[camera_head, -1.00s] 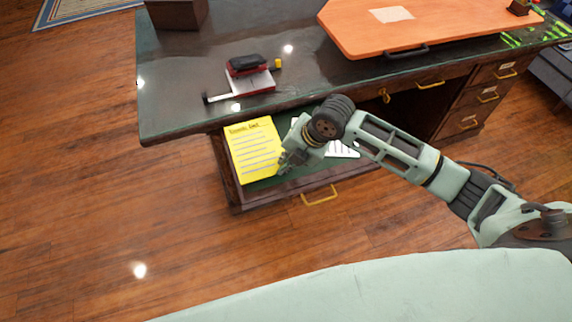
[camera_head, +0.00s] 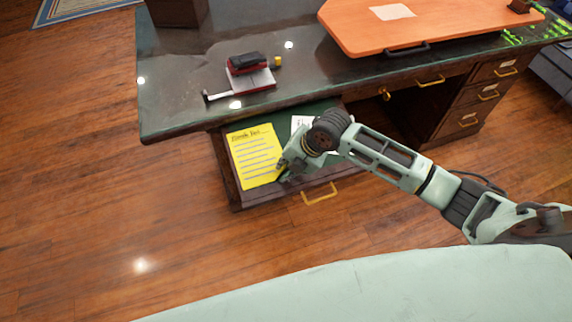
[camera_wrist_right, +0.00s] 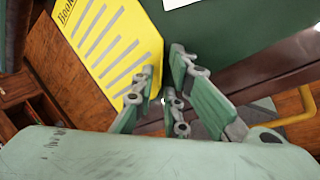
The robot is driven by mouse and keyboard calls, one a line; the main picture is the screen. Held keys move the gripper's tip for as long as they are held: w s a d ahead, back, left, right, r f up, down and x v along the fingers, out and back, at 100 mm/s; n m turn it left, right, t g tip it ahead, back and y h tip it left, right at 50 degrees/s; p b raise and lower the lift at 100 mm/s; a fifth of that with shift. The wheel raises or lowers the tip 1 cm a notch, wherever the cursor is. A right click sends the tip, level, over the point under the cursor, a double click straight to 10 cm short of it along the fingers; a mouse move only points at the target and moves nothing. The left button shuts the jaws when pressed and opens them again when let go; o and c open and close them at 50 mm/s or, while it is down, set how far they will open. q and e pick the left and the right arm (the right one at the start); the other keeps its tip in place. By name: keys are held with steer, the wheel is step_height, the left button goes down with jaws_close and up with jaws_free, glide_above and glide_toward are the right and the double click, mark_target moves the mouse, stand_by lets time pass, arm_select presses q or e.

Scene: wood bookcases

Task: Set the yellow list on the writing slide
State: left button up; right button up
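The yellow list (camera_head: 254,158), a sheet with dark writing lines, lies on the left part of the pulled-out writing slide (camera_head: 318,108), which has a green top. The list also shows at the top left in the right wrist view (camera_wrist_right: 103,38). My right gripper (camera_head: 281,173) is at the list's right edge, low over the slide's front. My left gripper is not in view.
A white paper (camera_head: 300,122) lies on the slide, partly hidden by my right arm. A gold handle (camera_head: 320,194) is on the slide's front.

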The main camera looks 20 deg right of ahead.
steer(key=v, duration=1.2)
steer(key=shift+r, duration=0.15)
